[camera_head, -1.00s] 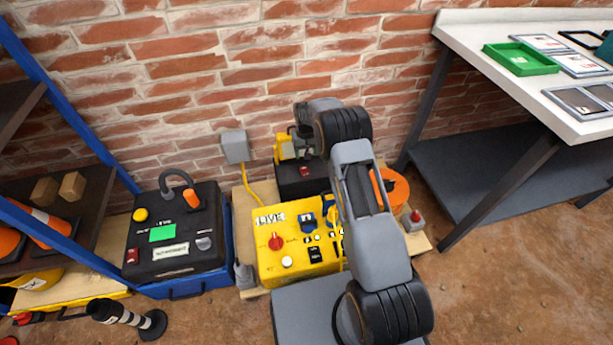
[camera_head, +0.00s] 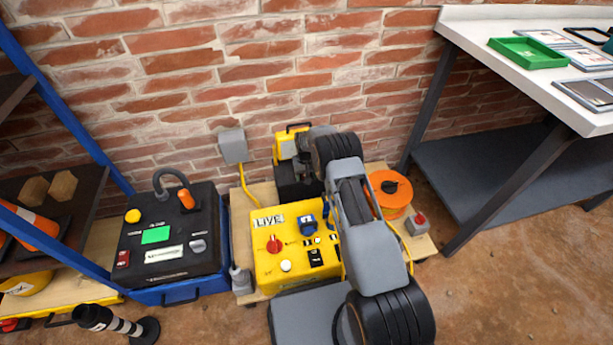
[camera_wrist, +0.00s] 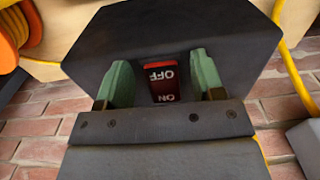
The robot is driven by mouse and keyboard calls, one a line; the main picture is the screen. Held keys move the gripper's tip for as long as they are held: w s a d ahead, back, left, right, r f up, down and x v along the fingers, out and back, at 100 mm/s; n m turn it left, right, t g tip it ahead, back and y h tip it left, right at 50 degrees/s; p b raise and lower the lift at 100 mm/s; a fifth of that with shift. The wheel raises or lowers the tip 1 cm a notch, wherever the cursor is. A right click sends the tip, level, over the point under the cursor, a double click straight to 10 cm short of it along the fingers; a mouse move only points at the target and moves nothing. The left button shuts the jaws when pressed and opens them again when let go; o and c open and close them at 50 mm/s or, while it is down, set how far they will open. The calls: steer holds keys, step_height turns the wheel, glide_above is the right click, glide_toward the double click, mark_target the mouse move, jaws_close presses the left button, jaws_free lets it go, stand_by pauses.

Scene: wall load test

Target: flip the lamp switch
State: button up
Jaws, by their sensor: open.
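A red rocker switch (camera_wrist: 162,83) marked OFF and ON, seen upside down, sits on a dark box face (camera_wrist: 180,35) in the wrist view. My gripper (camera_wrist: 160,80) is open, with one green finger on each side of the switch and a gap to it. Whether the fingertips touch the box face I cannot tell. In the head view the black and yellow lamp unit (camera_head: 285,145) stands by the brick wall, behind the yellow LIVE box. My arm and wrist hide most of its front, and the switch is hidden there.
A yellow LIVE box (camera_head: 262,262) with a red knob stands in front of the lamp unit. An orange reel (camera_head: 391,209) and a small grey box with a red button (camera_head: 417,223) stand to the right. A black control case (camera_head: 145,265) stands left. A grey wall box (camera_head: 232,146) has a yellow conduit.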

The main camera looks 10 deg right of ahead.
steer(key=c, duration=0.9)
steer(key=shift+w+f+g+b, duration=0.1)
steer(key=shift+f+g+b, duration=0.2)
steer(key=shift+b, duration=0.4)
steer(key=shift+c, duration=0.2)
steer(key=shift+w+g+b, duration=0.15)
steer(key=shift+g+b, duration=0.35)
steer(key=shift+b, duration=0.65)
steer(key=shift+r+g+b, duration=0.2)
steer(key=shift+g+b, duration=0.3)
steer(key=shift+b, duration=0.35)
steer(key=shift+r, duration=0.35)
steer(key=o, duration=0.9)
steer(key=shift+o, duration=0.2)
